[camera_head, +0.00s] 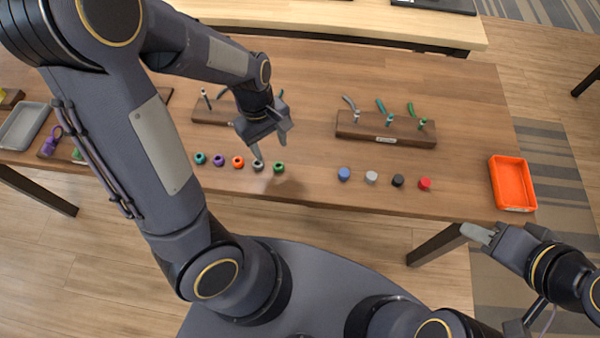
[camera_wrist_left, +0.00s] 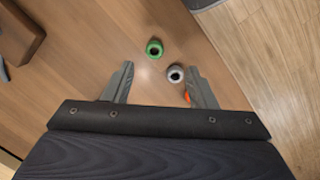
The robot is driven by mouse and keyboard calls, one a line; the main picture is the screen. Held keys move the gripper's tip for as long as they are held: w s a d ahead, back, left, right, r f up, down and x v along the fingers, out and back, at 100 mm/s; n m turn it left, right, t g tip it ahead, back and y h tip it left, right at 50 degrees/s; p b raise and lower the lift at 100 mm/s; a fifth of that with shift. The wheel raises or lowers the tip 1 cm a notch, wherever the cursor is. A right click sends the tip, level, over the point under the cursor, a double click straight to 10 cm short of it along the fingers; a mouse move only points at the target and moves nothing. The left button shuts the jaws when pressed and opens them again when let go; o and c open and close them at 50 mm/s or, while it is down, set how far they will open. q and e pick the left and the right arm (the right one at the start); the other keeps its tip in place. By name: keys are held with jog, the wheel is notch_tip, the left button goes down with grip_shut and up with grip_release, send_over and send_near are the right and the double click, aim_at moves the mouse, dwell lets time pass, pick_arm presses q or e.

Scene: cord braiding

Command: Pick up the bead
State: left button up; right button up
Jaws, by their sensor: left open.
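Several beads lie in a row on the table: a teal bead (camera_head: 200,158), a purple bead (camera_head: 218,160), an orange bead (camera_head: 238,162), a grey bead (camera_head: 258,165) and a green bead (camera_head: 279,168). My left gripper (camera_head: 271,152) is open and empty above the grey and green beads. In the left wrist view, the green bead (camera_wrist_left: 154,48) and grey bead (camera_wrist_left: 175,74) lie beyond and between the fingertips; the orange bead (camera_wrist_left: 187,97) is partly hidden by the right finger. My right gripper (camera_head: 480,233) is off the table's front edge at the right; its jaw opening is unclear.
Blue (camera_head: 344,173), light grey (camera_head: 371,177), black (camera_head: 397,180) and red (camera_head: 425,184) pieces lie to the right. An orange tray (camera_head: 512,184) sits at the table's right end. Bare table separates the two rows.

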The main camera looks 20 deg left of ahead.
aim_at(277, 161)
pick_arm(q)
jog(key=shift+d+f, duration=0.15)
jog(key=shift+f, duration=0.3)
jog(key=f, duration=0.7)
jog(key=shift+w+d+f+b, duration=0.3)
jog(key=shift+d+f+b, duration=0.05)
jog(key=shift+b, duration=0.05)
pick_arm(e)
jog(key=shift+d+f, duration=0.25)
jog(key=shift+f, duration=0.2)
pick_arm(q)
jog(key=shift+c, duration=0.3)
jog(key=c, duration=1)
jog(key=shift+r, duration=0.1)
pick_arm(e)
jog(key=shift+w, duration=0.1)
